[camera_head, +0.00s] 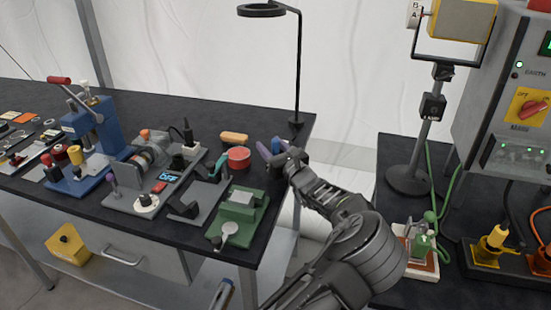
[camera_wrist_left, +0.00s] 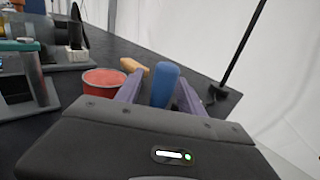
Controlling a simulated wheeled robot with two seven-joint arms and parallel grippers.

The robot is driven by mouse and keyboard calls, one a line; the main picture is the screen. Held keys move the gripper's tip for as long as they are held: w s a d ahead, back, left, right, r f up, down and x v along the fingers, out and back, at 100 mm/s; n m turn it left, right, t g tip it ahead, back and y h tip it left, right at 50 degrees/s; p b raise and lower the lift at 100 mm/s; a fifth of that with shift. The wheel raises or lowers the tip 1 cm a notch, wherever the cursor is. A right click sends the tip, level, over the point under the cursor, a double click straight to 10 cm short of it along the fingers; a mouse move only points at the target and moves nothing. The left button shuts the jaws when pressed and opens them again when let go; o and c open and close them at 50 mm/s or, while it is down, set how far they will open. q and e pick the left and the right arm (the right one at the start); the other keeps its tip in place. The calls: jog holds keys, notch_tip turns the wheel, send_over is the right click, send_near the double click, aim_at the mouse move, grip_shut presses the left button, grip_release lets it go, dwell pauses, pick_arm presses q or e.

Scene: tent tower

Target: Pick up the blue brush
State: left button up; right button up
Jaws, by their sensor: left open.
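The blue brush (camera_wrist_left: 166,85) shows as an upright, rounded blue handle between the two purple fingers of my left gripper (camera_wrist_left: 156,92) in the left wrist view. In the head view, my left gripper (camera_head: 271,150) is over the right end of the black table, with a bit of the blue brush (camera_head: 277,146) showing at its fingers. The jaws are open around the handle. The lower part of the brush is hidden behind the gripper body. My right gripper is not in view.
A red round tin (camera_head: 238,158) and an orange block (camera_head: 234,137) lie just left of the gripper. A black lamp stand (camera_head: 297,80) rises behind it. A green device (camera_head: 240,212) and a blue press (camera_head: 90,140) stand further left on the black table (camera_head: 200,105).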

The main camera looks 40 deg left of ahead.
pick_arm(q)
grip_shut()
dwell(0.4)
